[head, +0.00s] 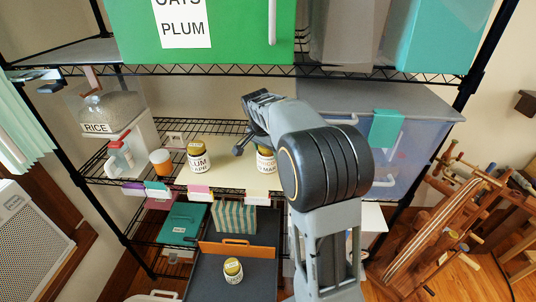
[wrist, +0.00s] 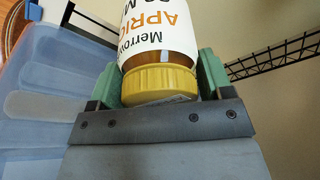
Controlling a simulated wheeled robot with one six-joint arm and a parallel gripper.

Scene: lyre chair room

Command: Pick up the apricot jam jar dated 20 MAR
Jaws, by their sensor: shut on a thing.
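The apricot jam jar (wrist: 158,40) fills the upper middle of the wrist view, with a yellow lid (wrist: 160,83) and a white label reading "APRIC…" with part of a "20 M…" date. My gripper (wrist: 160,78) is shut on it, with a green finger on each side of the lid. In the head view the jar (head: 265,162) shows partly behind my arm at the middle shelf, its label ending in "MAR". My gripper (head: 256,122) is above it there. Whether the jar's base touches the shelf is hard to tell.
A blue-grey bin (head: 410,150) is close on the right. The upper shelf (head: 300,70) hangs above. Another jar (head: 233,272) sits lower down.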

